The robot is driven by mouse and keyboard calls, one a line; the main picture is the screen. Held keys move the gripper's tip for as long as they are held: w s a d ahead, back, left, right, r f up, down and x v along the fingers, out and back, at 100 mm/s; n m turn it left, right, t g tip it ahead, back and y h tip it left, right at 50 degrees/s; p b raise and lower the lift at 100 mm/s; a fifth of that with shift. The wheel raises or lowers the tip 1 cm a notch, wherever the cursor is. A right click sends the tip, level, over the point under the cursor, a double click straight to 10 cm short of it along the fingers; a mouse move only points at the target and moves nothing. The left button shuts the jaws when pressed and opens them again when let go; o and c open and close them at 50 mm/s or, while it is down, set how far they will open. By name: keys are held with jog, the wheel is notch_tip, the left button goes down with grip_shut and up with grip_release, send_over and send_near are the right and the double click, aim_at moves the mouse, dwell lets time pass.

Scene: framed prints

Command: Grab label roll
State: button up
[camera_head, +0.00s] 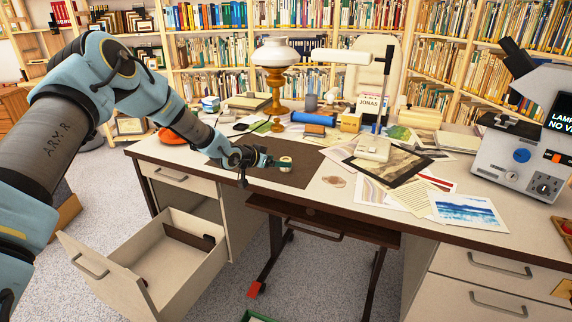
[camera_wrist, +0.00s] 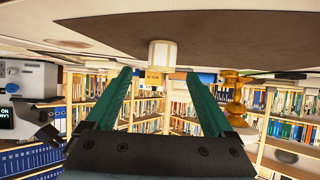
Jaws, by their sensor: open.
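The label roll (camera_head: 286,162) is a small whitish cylinder standing on the dark brown desk mat (camera_head: 297,177). In the wrist view, which is upside down, the roll (camera_wrist: 162,54) is pale with a flat side band. My gripper (camera_head: 277,164) is low over the mat, just left of the roll in the head view. In the wrist view the two green fingers of my gripper (camera_wrist: 158,71) are spread apart, and the roll lines up with the gap between them, around or just beyond the tips. I cannot tell exactly how deep it sits. No finger visibly touches it.
Prints (camera_head: 467,210) cover the desk's right side. An open drawer (camera_head: 165,262) juts out at front left.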

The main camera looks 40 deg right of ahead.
aim_at(286, 159)
jog(key=shift+p+x, duration=0.95)
jog(key=shift+x, duration=2.15)
jog(key=shift+w, duration=0.15)
grip_shut()
